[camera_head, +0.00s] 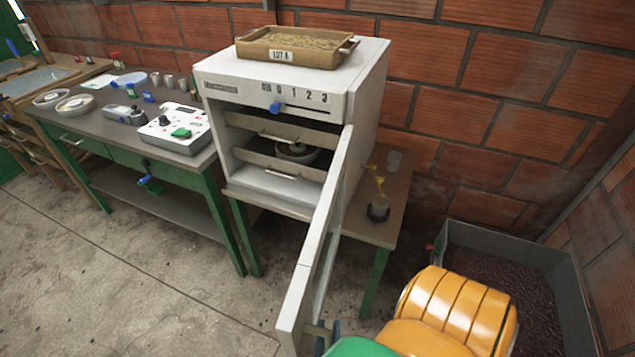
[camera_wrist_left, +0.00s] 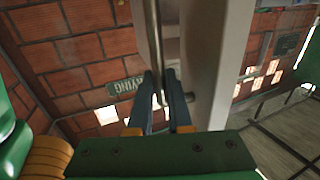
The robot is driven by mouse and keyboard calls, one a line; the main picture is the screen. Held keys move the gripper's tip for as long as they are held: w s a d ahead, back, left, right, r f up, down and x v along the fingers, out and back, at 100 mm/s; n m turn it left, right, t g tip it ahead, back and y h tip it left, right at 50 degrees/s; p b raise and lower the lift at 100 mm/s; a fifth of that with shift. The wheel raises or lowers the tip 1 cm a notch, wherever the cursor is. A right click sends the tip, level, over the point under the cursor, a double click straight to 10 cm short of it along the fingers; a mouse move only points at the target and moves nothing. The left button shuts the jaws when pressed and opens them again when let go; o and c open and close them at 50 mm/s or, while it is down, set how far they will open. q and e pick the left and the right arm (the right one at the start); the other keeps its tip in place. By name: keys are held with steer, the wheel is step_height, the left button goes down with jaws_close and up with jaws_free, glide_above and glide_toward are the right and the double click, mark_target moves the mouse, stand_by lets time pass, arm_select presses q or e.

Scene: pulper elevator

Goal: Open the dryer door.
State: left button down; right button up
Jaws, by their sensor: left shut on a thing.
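The white dryer (camera_head: 225,88) stands on a green-legged table against the brick wall. Its door (camera_head: 318,230) is swung wide open from the right side, its free edge toward me, so the inside shows. My left gripper (camera_head: 328,335) is at the near end of the door, partly hidden by my own arm in the head view. In the left wrist view its blue fingers (camera_wrist_left: 163,95) are shut on the thin metal door handle (camera_wrist_left: 156,50), beside the pale door panel (camera_wrist_left: 215,60). My right gripper is in neither view.
A wooden tray (camera_head: 280,60) marked LOT 8 sits on the dryer. Inside the dryer are drawers with bar handles and a round bowl (camera_head: 298,152). A bench (camera_head: 100,130) with instruments stands at left. A grey bin (camera_head: 500,245) of dark material stands at right. The floor at left front is clear.

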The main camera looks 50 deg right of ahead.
arm_select(q)
steer(key=shift+f, duration=0.1)
steer(key=c, duration=1.1)
jaws_free()
steer(key=b+v, duration=0.1)
steer(key=v, duration=0.6)
steer(key=shift+a, duration=0.1)
